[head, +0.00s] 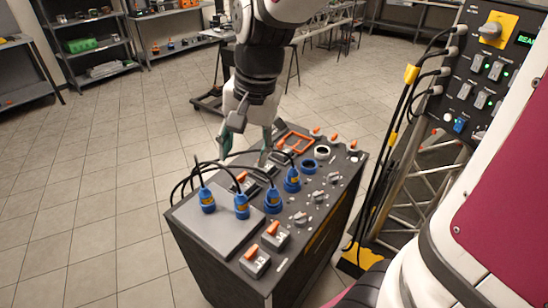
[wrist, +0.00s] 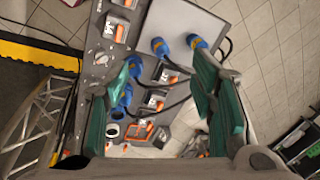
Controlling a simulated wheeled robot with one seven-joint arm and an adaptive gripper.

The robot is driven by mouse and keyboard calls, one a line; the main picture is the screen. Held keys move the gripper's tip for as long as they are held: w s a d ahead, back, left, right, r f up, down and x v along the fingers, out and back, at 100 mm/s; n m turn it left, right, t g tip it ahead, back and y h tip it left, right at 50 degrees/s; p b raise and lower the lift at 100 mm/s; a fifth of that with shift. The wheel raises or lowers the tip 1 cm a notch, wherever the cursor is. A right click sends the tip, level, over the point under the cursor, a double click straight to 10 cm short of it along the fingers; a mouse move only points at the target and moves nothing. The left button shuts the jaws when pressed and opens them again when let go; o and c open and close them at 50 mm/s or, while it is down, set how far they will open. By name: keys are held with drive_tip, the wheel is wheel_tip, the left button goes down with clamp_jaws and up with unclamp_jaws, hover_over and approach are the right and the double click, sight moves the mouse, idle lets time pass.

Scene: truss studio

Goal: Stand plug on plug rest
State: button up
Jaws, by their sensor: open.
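Several blue plugs with black cables stand on the dark console. Two of them, a left plug (head: 207,200) and a second plug (head: 241,207), are at the flat grey plate (head: 212,228); they also show in the wrist view (wrist: 195,42) (wrist: 160,47). Two more plugs (head: 273,201) (head: 291,181) stand in a row to the right. No part is labelled as the plug rest; the grey plate may be it. My gripper (head: 246,148) is open and empty above the console's far side, its green fingers apart. In the wrist view my gripper (wrist: 165,72) spans cables and switches below.
An empty blue ring (head: 309,167), a white ring (head: 322,152) and an orange frame (head: 295,142) sit on the console's far part. Orange-topped switches (head: 256,262) and knobs line its top. A cabled panel (head: 480,90) and truss stand right. Floor at left is clear.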

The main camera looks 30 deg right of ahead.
drive_tip(key=s+r+n+t, duration=0.1)
drive_tip(key=s+r+n, duration=0.1)
drive_tip(key=s+n, duration=0.1)
drive_tip(key=s+r+n+t, duration=0.1)
drive_tip(key=s+r+n, duration=0.1)
drive_tip(key=s, duration=0.4)
drive_tip(key=s+r+n+t+h, duration=0.1)
drive_tip(key=s+n, duration=0.3)
drive_tip(key=s, duration=0.1)
drive_tip(key=shift+d+r, duration=0.25)
drive_tip(key=shift+r, duration=0.15)
